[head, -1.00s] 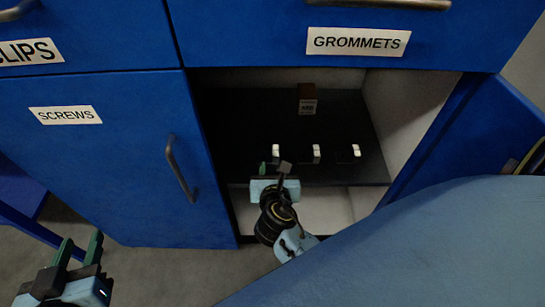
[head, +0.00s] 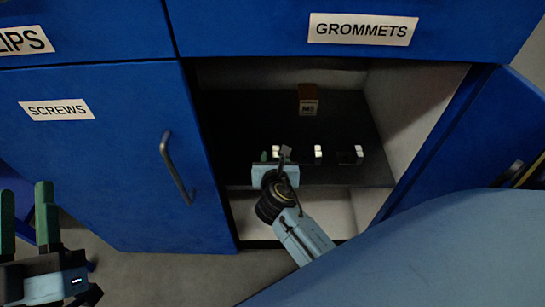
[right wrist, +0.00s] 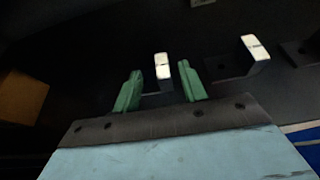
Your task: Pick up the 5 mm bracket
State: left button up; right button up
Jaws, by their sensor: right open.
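Three small brackets with white upright tabs stand in a row on the black shelf: the left bracket (head: 276,151), the middle bracket (head: 318,151) and the right bracket (head: 359,152). No size marking is readable, so I cannot tell which is 5 mm. My right gripper (head: 274,158) reaches into the cabinet at the left bracket. In the right wrist view, the green fingers of my right gripper (right wrist: 160,75) are apart, with one bracket (right wrist: 162,66) showing between the fingertips, not visibly gripped. My left gripper (head: 26,215) is open and empty at the lower left, outside the cabinet.
A brown box (head: 308,99) with a label stands at the back of the black shelf (head: 240,125). The cabinet's open door (head: 490,130) is at right. The GROMMETS drawer (head: 362,29) is above, and the closed SCREWS door (head: 110,150) with its handle is at left.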

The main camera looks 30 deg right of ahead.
aim_at(276, 153)
jog(key=shift+w+d+f, duration=0.25)
jog(key=shift+b+x, duration=1.1)
jog(key=shift+x, duration=0.1)
pick_arm(q)
jog(key=shift+s+a+r+t+h, duration=0.2)
jog(key=shift+s+r+t+h, duration=0.15)
jog(key=shift+s+r+t, duration=0.65)
jog(key=shift+s+a+r+t+h, duration=0.15)
jog(key=shift+s+r+t+h, duration=0.3)
jog(key=shift+t, duration=0.85)
pick_arm(e)
jog(key=shift+w+d+f, duration=0.25)
jog(key=shift+w+d, duration=0.05)
jog(key=shift+w, duration=0.1)
pick_arm(q)
jog(key=shift+s+r, duration=0.1)
jog(key=shift+s, duration=0.05)
pick_arm(e)
jog(key=shift+c, duration=0.4)
grip_shut()
